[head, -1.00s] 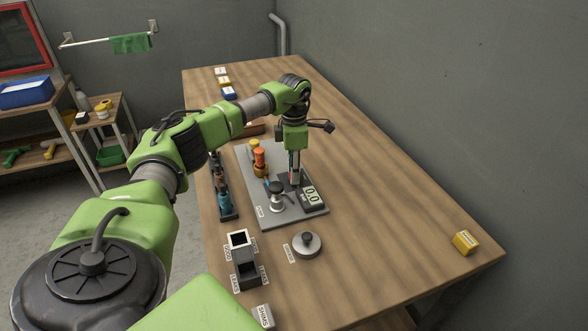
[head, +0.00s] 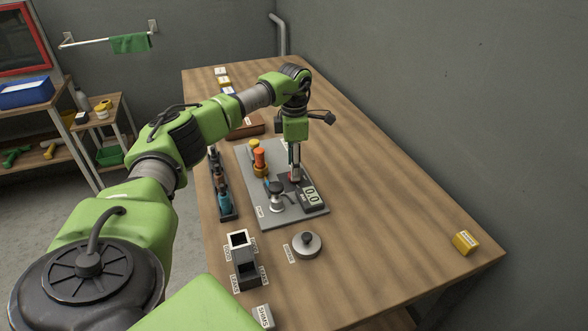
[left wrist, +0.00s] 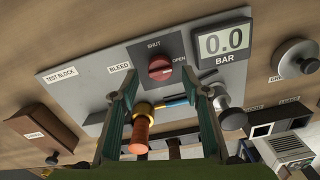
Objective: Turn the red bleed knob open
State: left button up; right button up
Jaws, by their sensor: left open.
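The red bleed knob (left wrist: 160,68) sits on a black plate (left wrist: 145,53) marked SHUT and OPEN, next to the BLEED label of the grey test block board (left wrist: 85,78). My left gripper (left wrist: 163,92) is open and empty, its two fingers on either side of the knob in the left wrist view; I cannot tell whether they touch it. In the head view my left gripper (head: 294,172) points down over the black plate, and its fingers largely hide the knob. The gauge (head: 311,196) beside it reads 0.0 BAR. My right gripper is not in view.
An orange-topped fitting (head: 259,160) and a silver fitting (head: 276,195) stand close by on the board. A rack of tools (head: 225,195) lies left of it. A dark bin (head: 243,262) and round weight (head: 307,244) stand in front. The table's right side is mostly clear.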

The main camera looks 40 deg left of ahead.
pick_arm(q)
notch_tip(320, 180, up, 9)
jog(key=shift+r, duration=0.2)
jog(key=shift+r, duration=0.1)
dwell(0.5)
